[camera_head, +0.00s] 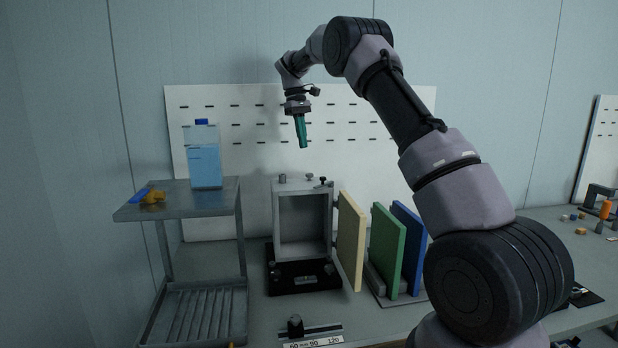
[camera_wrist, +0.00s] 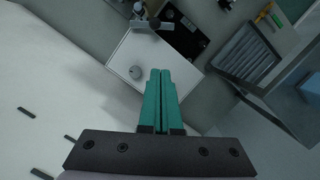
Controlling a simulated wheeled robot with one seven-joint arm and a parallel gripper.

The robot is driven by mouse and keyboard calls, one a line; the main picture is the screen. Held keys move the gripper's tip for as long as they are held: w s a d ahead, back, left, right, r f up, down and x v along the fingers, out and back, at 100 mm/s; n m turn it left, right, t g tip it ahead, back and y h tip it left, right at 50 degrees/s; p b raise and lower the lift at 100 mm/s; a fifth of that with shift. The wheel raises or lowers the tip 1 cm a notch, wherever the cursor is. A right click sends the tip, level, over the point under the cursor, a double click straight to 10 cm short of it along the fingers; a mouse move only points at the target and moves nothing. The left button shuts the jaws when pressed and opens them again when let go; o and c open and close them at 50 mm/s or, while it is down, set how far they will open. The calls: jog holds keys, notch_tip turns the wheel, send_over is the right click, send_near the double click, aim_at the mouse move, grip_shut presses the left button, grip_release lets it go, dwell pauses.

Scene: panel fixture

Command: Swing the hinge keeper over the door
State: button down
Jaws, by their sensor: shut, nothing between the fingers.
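The fixture is a grey box with an open front (camera_head: 276,225) on a black base. Its cream door (camera_head: 351,240) stands swung open at the right side. A small dark-knobbed piece (camera_head: 322,182) sits at the top right corner by the hinge side; it may be the hinge keeper, but it is too small to be sure. In the wrist view a grey bar with a knob (camera_wrist: 152,25) lies at the edge of the pale box top (camera_wrist: 178,75). My gripper (camera_head: 303,146) has green fingers, shut and empty, pointing down above the box and apart from it.
Green (camera_head: 387,249) and blue (camera_head: 409,246) panels stand in a rack right of the door. A metal cart (camera_head: 225,211) at left carries a blue jug (camera_head: 205,163). A slotted white board (camera_head: 230,105) stands behind. A small slide gauge (camera_head: 315,332) lies in front.

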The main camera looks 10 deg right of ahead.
aim_at(324, 183)
jog(key=shift+w+a+f, duration=0.5)
jog(key=shift+f, duration=0.3)
jog(key=shift+f, duration=0.1)
jog(key=x, duration=1)
jog(key=shift+s+d, duration=0.1)
jog(key=shift+s, duration=0.15)
jog(key=shift+s+d+r, duration=0.25)
jog(key=shift+s+d, duration=0.55)
jog(key=shift+s, duration=0.25)
jog(key=shift+s+d+f, duration=0.1)
jog(key=shift+s+d, duration=0.05)
jog(key=shift+s, duration=0.05)
jog(key=shift+s+d, duration=0.2)
jog(key=shift+s, duration=0.1)
